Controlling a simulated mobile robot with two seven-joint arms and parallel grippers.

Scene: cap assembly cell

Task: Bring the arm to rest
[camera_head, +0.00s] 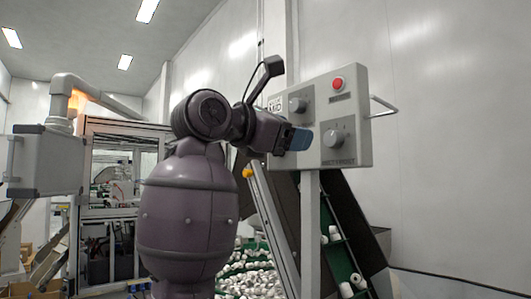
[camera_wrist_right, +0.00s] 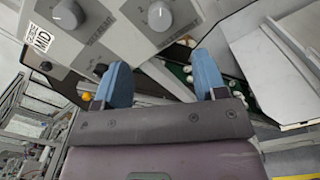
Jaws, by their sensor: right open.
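My right gripper (camera_head: 298,139) is raised in front of the lower left part of a grey control panel (camera_head: 356,102). In the right wrist view its two blue fingers (camera_wrist_right: 161,74) stand apart with nothing between them. I cannot tell whether a finger touches the panel. My right arm (camera_head: 190,200) rises in the middle of the head view and hides part of what is behind it. My left gripper is not in view.
The panel has a red button (camera_head: 337,84), a lower knob (camera_head: 333,138), an upper knob (camera_head: 297,105) and a side handle (camera_head: 384,105). It stands on a grey post (camera_head: 311,230). Behind are a green conveyor (camera_head: 340,254) and many white caps (camera_head: 250,281). A framed machine (camera_head: 105,128) stands left.

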